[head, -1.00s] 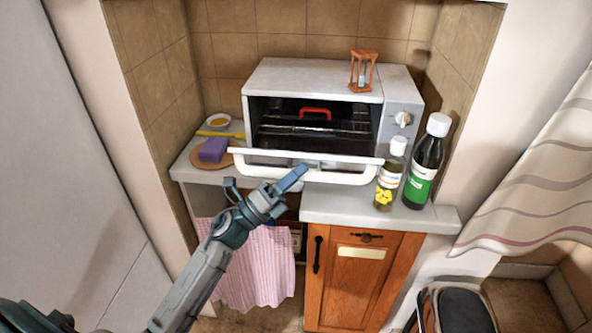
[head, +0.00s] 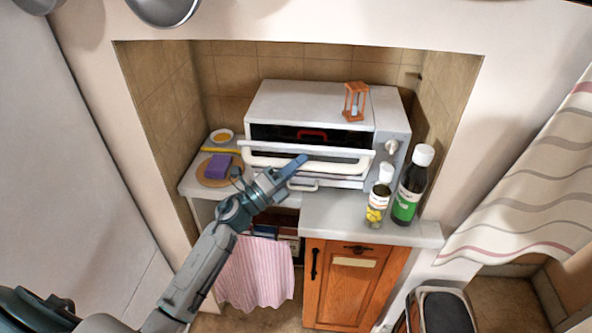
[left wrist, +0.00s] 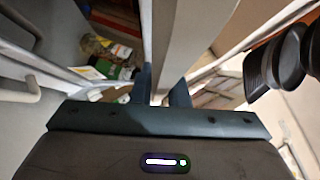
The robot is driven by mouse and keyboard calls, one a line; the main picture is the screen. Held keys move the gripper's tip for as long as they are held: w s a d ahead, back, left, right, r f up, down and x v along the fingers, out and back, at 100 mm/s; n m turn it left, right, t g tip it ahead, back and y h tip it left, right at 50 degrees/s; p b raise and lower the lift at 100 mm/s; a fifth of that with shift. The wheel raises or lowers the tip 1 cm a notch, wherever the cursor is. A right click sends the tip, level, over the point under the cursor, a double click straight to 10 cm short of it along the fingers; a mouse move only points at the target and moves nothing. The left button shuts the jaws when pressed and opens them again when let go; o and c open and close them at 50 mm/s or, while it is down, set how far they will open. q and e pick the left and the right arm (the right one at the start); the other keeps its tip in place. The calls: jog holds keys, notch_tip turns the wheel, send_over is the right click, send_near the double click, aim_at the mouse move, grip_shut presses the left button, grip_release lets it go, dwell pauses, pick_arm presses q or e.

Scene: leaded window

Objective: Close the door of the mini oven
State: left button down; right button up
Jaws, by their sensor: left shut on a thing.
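The mini oven (head: 310,98) is a white box on the counter in the alcove. Its door (head: 350,153) is hinged at the bottom and partly open, tilted up toward the front. A dark gap shows above it, with a red-handled thing inside. The white door handle (head: 338,167) runs along the front. My left gripper (head: 297,163) is shut on the handle, right of its left end. In the left wrist view, the pale bar (left wrist: 160,50) runs between the two fingers (left wrist: 161,88). My right gripper is not in view.
An hourglass (head: 354,102) stands on the oven. A purple sponge (head: 218,166) lies on a round board at left. A striped cloth (head: 255,272) hangs below.

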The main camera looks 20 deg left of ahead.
aim_at(295, 150)
pick_arm(q)
jog(key=w, duration=0.1)
jog(key=w+r, duration=0.1)
jog(key=w+a+r, duration=0.1)
jog(key=shift+w+r+p, duration=0.25)
jog(key=shift+w+p, duration=0.05)
jog(key=shift+w, duration=0.05)
jog(key=shift+w+a+r, duration=0.2)
jog(key=shift+w, duration=0.4)
jog(key=shift+w+a+r, duration=0.2)
jog(key=shift+w, duration=0.35)
jog(key=c, duration=1.5)
grip_release()
jog(key=shift+o, duration=0.5)
jog(key=shift+s, duration=0.15)
